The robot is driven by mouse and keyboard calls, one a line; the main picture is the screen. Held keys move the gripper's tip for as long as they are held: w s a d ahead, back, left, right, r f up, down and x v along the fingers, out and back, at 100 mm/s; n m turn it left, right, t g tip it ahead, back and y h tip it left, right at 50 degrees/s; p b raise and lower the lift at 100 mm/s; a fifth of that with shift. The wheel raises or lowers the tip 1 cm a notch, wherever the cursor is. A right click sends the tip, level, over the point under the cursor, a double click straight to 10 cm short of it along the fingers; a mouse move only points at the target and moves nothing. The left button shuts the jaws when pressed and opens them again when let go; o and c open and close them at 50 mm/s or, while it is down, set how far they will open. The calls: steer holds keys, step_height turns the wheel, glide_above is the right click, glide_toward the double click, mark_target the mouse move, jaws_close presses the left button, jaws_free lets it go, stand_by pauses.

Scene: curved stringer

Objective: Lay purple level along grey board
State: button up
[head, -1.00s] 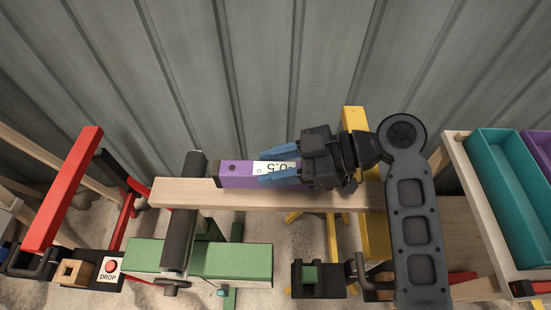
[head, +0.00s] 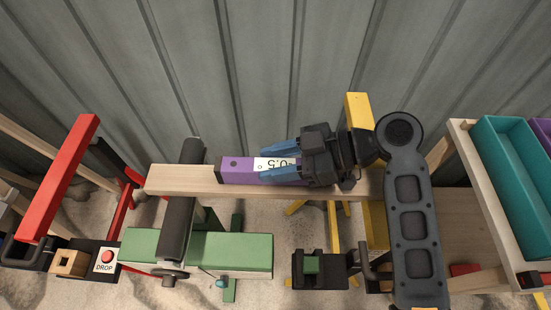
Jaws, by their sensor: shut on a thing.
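My gripper (head: 281,164), with blue fingertips, is shut on the purple level (head: 239,165), which has a white label reading about "-0.5". The fingers and gripper body hide the level's right part. The level lies lengthwise along a pale, wood-coloured board (head: 179,181), nearly parallel to it. In the picture the level overlaps the board's back part, and bare board shows to its left and in front. I cannot tell whether the level touches the board. No distinctly grey board shows.
A yellow post (head: 357,120) stands behind my gripper. A red frame (head: 58,180) is at left, teal (head: 510,150) and purple bins at right. A corrugated wall is behind.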

steer(key=shift+f, duration=0.35)
steer(key=o, duration=1.3)
steer(key=shift+b+v, duration=0.75)
steer(key=shift+v, duration=3.15)
